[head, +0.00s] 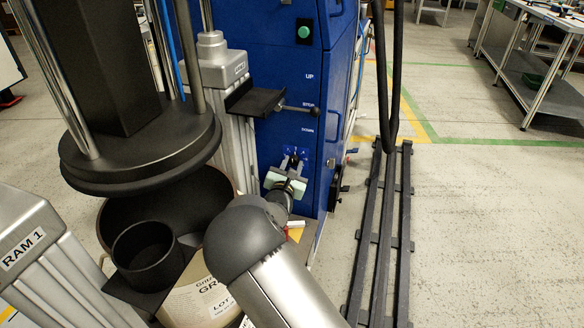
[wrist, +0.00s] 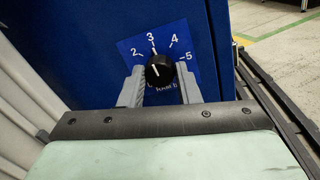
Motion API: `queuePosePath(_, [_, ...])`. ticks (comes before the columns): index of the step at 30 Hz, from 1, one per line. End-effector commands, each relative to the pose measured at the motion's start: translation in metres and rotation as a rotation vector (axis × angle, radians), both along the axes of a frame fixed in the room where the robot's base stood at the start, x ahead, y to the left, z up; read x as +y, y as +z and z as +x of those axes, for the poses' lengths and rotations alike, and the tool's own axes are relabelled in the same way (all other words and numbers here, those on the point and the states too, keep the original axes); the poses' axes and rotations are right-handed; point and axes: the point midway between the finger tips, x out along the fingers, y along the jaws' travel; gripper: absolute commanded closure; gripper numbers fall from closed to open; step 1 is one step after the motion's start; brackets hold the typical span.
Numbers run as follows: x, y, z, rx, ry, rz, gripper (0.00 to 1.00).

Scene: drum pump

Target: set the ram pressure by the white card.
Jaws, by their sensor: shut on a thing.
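A black pressure knob (wrist: 160,72) sits on a blue dial plate (wrist: 130,48) marked 2, 3, 4 and 5 in the wrist view. Its white pointer line points up, about at the 3. My gripper (wrist: 161,88) is shut on the knob, with one grey finger on each side. The label below the knob is partly covered by the fingers. In the head view my gripper (head: 286,183) is at the blue cabinet's (head: 275,120) lower front, and the knob is small there. I cannot make out a white card for certain in either view.
A dark ram plate (head: 145,150) hangs over an open drum (head: 195,300) at left. A black floor rail (head: 365,240) runs at right, with open floor beyond.

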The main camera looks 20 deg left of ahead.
Motion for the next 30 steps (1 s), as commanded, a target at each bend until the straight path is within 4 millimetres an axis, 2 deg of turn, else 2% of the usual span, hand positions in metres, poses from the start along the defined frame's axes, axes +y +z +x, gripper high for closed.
queuePosePath(18, [0.0000, -0.0074, 0.0000, 0.013, 0.001, 0.557, 0.93])
queuePosePath(30, [0.0008, -0.0061, -0.0006, 0.021, 0.002, 0.785, 0.93])
